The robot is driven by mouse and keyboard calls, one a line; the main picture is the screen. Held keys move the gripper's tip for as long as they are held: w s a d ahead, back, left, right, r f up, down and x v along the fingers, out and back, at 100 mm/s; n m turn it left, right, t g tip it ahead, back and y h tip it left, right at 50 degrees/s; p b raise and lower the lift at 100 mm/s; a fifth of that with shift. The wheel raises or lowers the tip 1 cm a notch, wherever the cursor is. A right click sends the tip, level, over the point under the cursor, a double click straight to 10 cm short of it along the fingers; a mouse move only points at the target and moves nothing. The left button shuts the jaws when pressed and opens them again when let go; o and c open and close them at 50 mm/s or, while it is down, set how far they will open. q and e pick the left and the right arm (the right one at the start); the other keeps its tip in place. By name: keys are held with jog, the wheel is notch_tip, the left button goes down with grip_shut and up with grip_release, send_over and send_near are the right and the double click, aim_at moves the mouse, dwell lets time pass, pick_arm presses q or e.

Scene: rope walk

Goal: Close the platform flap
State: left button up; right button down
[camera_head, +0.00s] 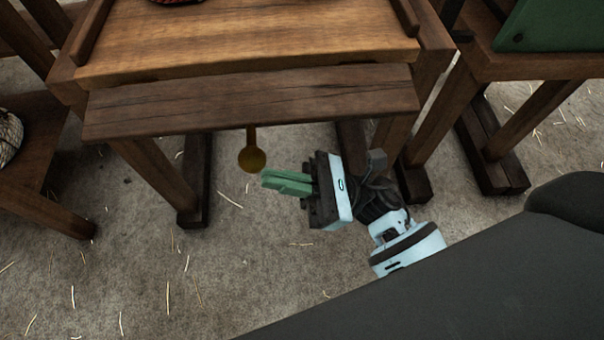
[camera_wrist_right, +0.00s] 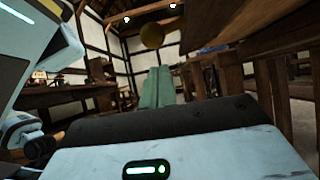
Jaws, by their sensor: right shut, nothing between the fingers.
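The platform flap (camera_head: 250,98) is a dark wooden board along the front edge of the lighter wooden platform (camera_head: 245,38) in the head view. It sits a little below the platform top; its exact angle is hard to tell. A round brass-coloured knob (camera_head: 252,160) on a short stem hangs below the flap; it also shows in the right wrist view (camera_wrist_right: 152,36). My right gripper (camera_head: 265,181), with green fingers, is shut and empty, just below and right of the knob, apparently apart from it. In the right wrist view its fingers (camera_wrist_right: 157,88) point toward the knob. My left gripper is not in view.
Wooden legs and dark foot beams (camera_head: 193,185) stand under the platform. Another wooden stand (camera_head: 540,65) with a green panel (camera_head: 553,25) is at the right. A lower wooden stand (camera_head: 40,165) with a rope coil (camera_head: 8,138) is at the left. The straw-strewn floor in front is clear.

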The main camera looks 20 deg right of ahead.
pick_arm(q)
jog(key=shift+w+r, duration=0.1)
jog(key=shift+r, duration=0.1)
pick_arm(e)
jog(key=shift+w+a+r, duration=0.1)
jog(key=shift+a+r, duration=0.1)
jog(key=shift+r, duration=0.9)
